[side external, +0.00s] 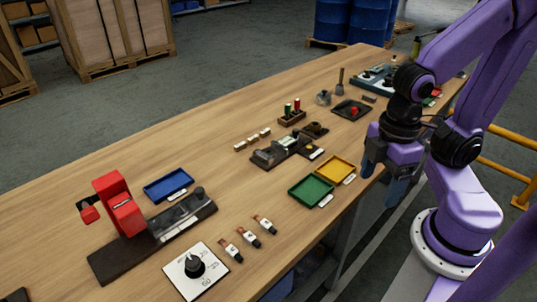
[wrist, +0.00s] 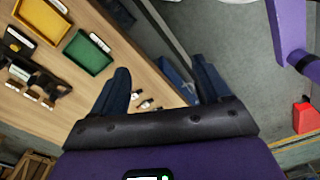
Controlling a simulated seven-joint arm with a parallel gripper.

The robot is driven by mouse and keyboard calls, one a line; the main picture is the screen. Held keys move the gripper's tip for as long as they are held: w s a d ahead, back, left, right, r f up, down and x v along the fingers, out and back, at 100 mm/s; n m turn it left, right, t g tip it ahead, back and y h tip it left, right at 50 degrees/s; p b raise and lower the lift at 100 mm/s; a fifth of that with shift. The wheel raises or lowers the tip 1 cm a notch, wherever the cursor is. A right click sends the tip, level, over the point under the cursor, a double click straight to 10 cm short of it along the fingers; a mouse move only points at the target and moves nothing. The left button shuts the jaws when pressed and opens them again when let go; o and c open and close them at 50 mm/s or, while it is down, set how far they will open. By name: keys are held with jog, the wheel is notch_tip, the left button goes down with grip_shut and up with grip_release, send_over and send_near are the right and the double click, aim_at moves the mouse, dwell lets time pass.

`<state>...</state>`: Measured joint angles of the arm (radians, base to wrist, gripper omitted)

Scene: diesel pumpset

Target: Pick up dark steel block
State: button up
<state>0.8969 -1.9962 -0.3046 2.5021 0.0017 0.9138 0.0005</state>
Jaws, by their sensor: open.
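My gripper (side external: 382,178) is open and empty, beside the front edge of the wooden bench, to the right of the yellow tray. Its two dark blue fingers also show in the wrist view (wrist: 162,72), with the bench edge and floor beyond them. I cannot tell for certain which thing is the dark steel block. A small grey block-like piece (side external: 323,98) stands towards the back of the bench, apart from my gripper. A dark fixture (side external: 283,150) with metal parts sits mid-bench.
A yellow tray (side external: 336,167) and a green tray (side external: 311,191) lie near the front edge. A red machine (side external: 118,204), a blue tray (side external: 168,185) and a dial plate (side external: 195,270) are at the left. A black tray (side external: 352,110) holds something red.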

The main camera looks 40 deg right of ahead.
jog(key=w+a+r+m, duration=0.2)
jog(key=w+a+m, duration=0.2)
jog(key=w+m, duration=0.65)
jog(key=m, duration=2)
send_over(269, 154)
jog(key=w+d, duration=0.1)
jog(key=d, duration=0.1)
jog(key=f, duration=0.2)
notch_tip(269, 154, down, 17)
jog(key=shift+a+r, duration=0.1)
jog(key=c, duration=1.3)
jog(key=shift+c, duration=0.2)
jog(key=shift+r, duration=0.15)
